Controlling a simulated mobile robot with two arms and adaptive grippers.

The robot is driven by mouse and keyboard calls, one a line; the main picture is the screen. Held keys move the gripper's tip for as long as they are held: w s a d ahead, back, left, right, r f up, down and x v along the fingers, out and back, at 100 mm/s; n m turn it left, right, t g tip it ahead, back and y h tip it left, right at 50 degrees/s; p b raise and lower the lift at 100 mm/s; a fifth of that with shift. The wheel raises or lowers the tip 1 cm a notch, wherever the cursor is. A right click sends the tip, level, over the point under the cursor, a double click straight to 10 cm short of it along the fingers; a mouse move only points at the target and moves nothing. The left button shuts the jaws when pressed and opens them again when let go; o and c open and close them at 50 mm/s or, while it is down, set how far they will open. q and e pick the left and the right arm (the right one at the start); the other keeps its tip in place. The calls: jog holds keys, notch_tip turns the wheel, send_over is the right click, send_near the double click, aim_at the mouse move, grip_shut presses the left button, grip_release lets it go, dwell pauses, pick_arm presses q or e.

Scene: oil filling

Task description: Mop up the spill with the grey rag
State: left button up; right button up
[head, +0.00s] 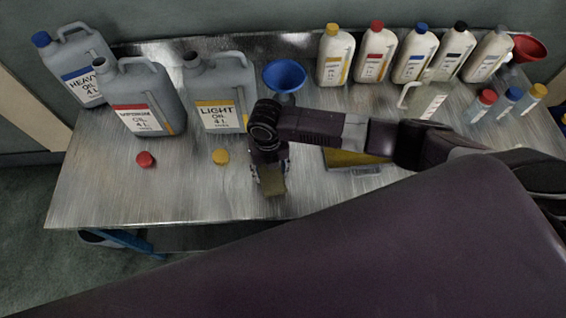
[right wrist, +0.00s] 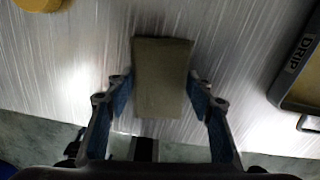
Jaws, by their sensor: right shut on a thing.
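The grey rag (right wrist: 162,70) is a flat grey-olive block between the fingers of my right gripper (right wrist: 160,95) in the right wrist view. In the head view the rag (head: 272,184) shows under the right gripper (head: 268,172), close to the front edge of the metal table (head: 190,195). My right gripper is shut on the rag. I cannot tell whether the rag touches the table. I cannot make out a spill on the bare metal. My left gripper is not in view.
A drip tray (right wrist: 292,75) lies right of the rag. Yellow cap (head: 220,156) and red cap (head: 145,159) lie to the left. Grey oil cans (head: 222,95), a blue funnel (head: 285,76) and several white bottles (head: 375,55) stand behind. The front left tabletop is clear.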

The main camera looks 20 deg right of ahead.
aim_at(295, 171)
jog(key=a, duration=0.2)
jog(key=shift+s+a, duration=0.3)
jog(key=shift+a, duration=0.05)
jog(key=d+p, duration=0.2)
jog(key=d, duration=0.8)
jog(key=shift+p, duration=0.3)
jog(key=w+a+b, duration=0.1)
jog(key=a, duration=0.2)
jog(key=w+a+b, duration=0.1)
jog(key=a, duration=0.2)
jog(key=w+a+b, duration=0.1)
jog(key=w+a, duration=0.1)
jog(key=a, duration=0.2)
jog(key=shift+f, duration=0.1)
jog(key=d+p, duration=0.2)
jog(key=d, duration=0.8)
jog(key=a, duration=0.1)
jog(key=s+a, duration=0.1)
jog(key=a+p, duration=0.1)
jog(key=a, duration=0.1)
jog(key=shift+s, duration=0.35)
jog(key=shift+s+a, duration=0.2)
jog(key=shift+a, duration=0.35)
jog(key=shift+d, duration=0.1)
